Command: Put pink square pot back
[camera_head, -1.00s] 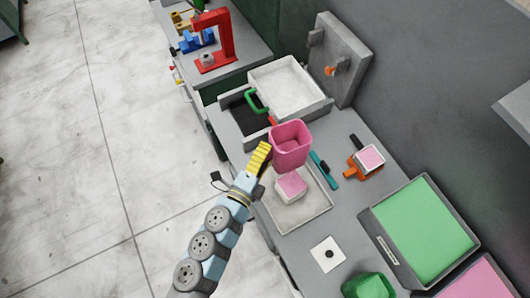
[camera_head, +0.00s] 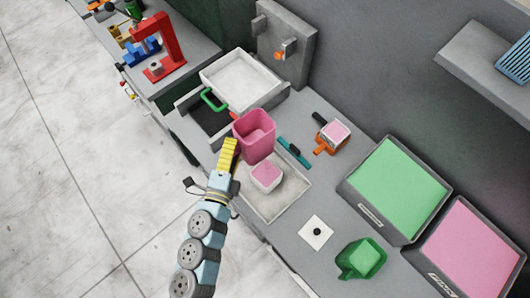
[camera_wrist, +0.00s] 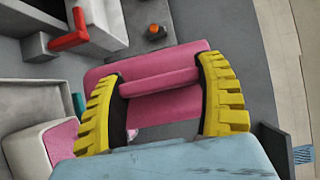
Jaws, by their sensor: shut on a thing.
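The pink square pot (camera_head: 255,135) is held upright above the white tray (camera_head: 292,203) on the bench. My gripper (camera_head: 230,152) comes from the lower left and is shut on the pot's side. In the wrist view, the yellow fingers of my gripper (camera_wrist: 162,100) are on either side of a bar-like part of the pink pot (camera_wrist: 150,108). A white block with a pink top (camera_head: 266,176) sits in the tray, just below the pot. The pot's underside is hidden.
Right of the tray lie a teal-handled tool (camera_head: 294,153) and an orange holder with a pink-topped block (camera_head: 333,135). A green pot (camera_head: 362,259) stands at the front, near green (camera_head: 400,188) and pink (camera_head: 463,248) bins. A white square plate (camera_head: 316,233) lies between.

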